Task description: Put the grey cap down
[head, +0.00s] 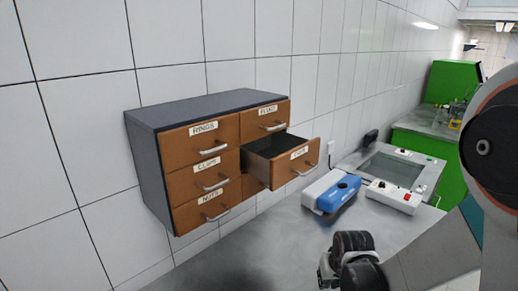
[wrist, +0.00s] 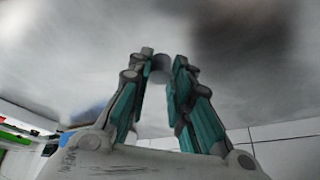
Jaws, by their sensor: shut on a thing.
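The grey cap (wrist: 160,66) shows in the wrist view as a small grey rounded piece between the fingertips. My gripper (wrist: 161,72) is shut on it, with a teal-padded finger on each side. The grey worktop (wrist: 70,55) fills the picture beyond the fingertips; I cannot tell whether the cap touches it. In the head view the cap and fingertips cannot be made out, and my arm comes in at the lower right over the worktop (head: 240,262).
A brown-fronted drawer cabinet (head: 140,165) stands by the tiled wall, its middle right drawer (head: 297,166) pulled open. A blue and white device (head: 332,192) and a control box with a red button (head: 394,195) sit to its right. Bare worktop lies in front.

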